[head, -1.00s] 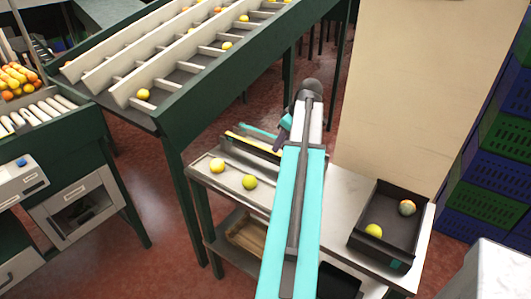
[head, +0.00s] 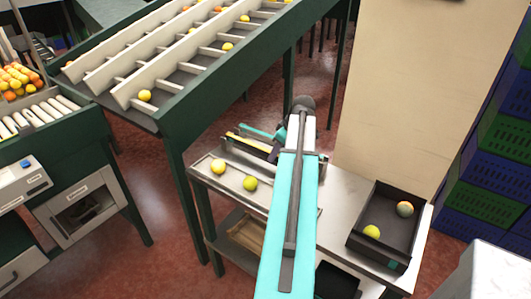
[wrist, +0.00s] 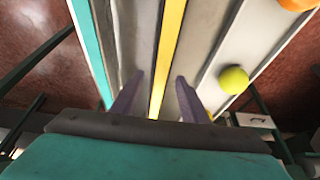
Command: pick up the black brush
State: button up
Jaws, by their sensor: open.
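I cannot make out a black brush for certain in either view. At the far edge of the bench (head: 335,205), a long yellow strip (head: 240,140) lies among dark and grey strips. In the wrist view the yellow strip (wrist: 171,35) runs between the fingers of my gripper (wrist: 158,85). The fingers are apart, with nothing seen held between them. In the head view my arm reaches over the bench and hides part of it, and the gripper is mostly covered by the wrist.
Two yellowish fruits, one (head: 218,166) and another (head: 250,183), rest in a shallow tray left of my arm. A black crate (head: 350,235) holding two fruits stands at the bench's right end. A green-legged chute (head: 175,120) rises behind at left. A pale panel (head: 415,80) stands behind.

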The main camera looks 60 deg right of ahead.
jog(key=shift+f, duration=0.1)
dwell(0.5)
grip_shut()
dwell(0.3)
jog(key=shift+r+b, duration=0.9)
jog(key=shift+r, duration=0.8)
jog(key=s+a+r+b, duration=0.1)
jog(key=s+a+b, duration=0.3)
jog(key=s+a, duration=0.6)
jog(key=shift+s+a+r, duration=0.3)
jog(key=shift+a, duration=0.7)
